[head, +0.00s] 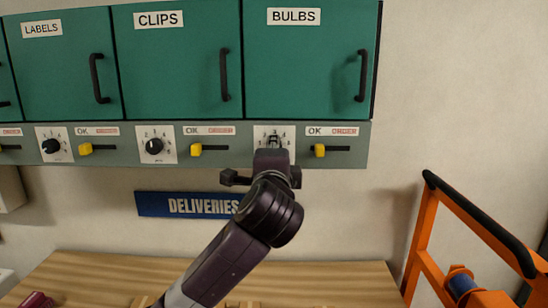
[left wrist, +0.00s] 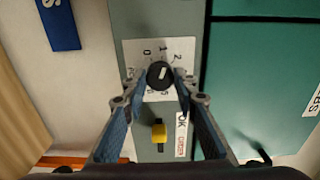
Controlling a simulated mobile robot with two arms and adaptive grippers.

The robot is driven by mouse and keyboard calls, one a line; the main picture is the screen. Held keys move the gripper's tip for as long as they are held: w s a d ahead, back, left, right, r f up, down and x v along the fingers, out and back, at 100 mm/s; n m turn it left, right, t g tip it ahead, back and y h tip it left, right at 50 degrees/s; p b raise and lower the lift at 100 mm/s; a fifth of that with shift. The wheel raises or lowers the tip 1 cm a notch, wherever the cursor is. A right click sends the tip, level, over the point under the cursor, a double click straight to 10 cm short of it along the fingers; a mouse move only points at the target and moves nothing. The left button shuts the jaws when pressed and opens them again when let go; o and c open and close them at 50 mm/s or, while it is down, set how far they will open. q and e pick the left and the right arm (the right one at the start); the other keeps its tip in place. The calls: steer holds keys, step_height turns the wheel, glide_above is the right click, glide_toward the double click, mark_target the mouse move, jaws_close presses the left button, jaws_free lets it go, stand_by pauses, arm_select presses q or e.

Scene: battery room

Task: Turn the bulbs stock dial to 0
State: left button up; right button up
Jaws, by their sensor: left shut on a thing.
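The bulbs stock dial is a round black knob (left wrist: 160,75) with a white mark, on a white plate (left wrist: 133,58) with printed numbers, 0 among them. In the left wrist view the mark is small and slanted; I cannot tell exactly which number it points to. In the head view the dial plate (head: 288,131) is under the green BULBS cabinet (head: 310,60), and my arm and gripper hide the knob. My left gripper (head: 274,142) is at the dial, its fingers on either side of the knob and shut on it. My right gripper is not in view.
A yellow slider (head: 319,150) sits just right of the dial on the grey strip (head: 357,135). The clips dial (head: 154,146) and labels dial (head: 50,146) are to the left. A blue DELIVERIES sign (head: 160,205) and wooden bench (head: 340,285) are below; an orange frame (head: 418,245) stands right.

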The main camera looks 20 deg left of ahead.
arm_select(q)
steer(key=shift+f+n+b, duration=0.15)
steer(key=shift+n+b, duration=0.45)
steer(key=shift+n, duration=1.9)
steer(key=shift+f+n+b, duration=0.1)
steer(key=shift+n+b, duration=0.5)
steer(key=shift+n, duration=1.9)
steer(key=o, duration=1.2)
steer(key=shift+c, duration=0.2)
steer(key=shift+r, duration=0.15)
steer(key=v, duration=1.2)
